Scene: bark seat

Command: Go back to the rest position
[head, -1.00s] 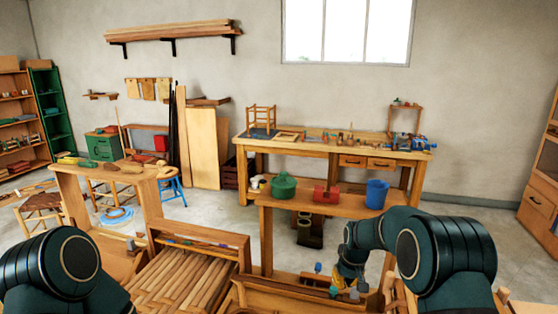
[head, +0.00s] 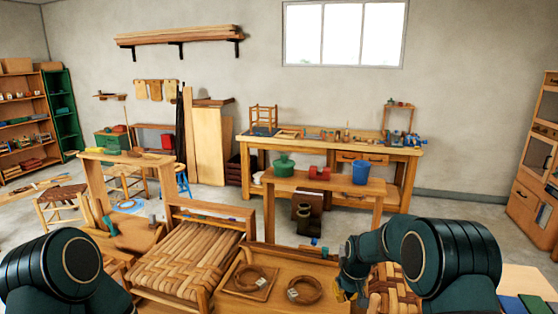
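My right gripper (head: 346,284) shows at the lower right of centre, hanging from my dark green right arm. It is beside the right end of a wooden tray (head: 232,302), and its yellowish tip area is small. I cannot make out its fingers or whether it holds anything. My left arm shows only as a dark green link at the lower left, and its gripper is out of view.
Behind stands a wooden bench with a green pot (head: 284,165), red box (head: 319,173) and blue bucket (head: 361,173). Floor shows between furniture.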

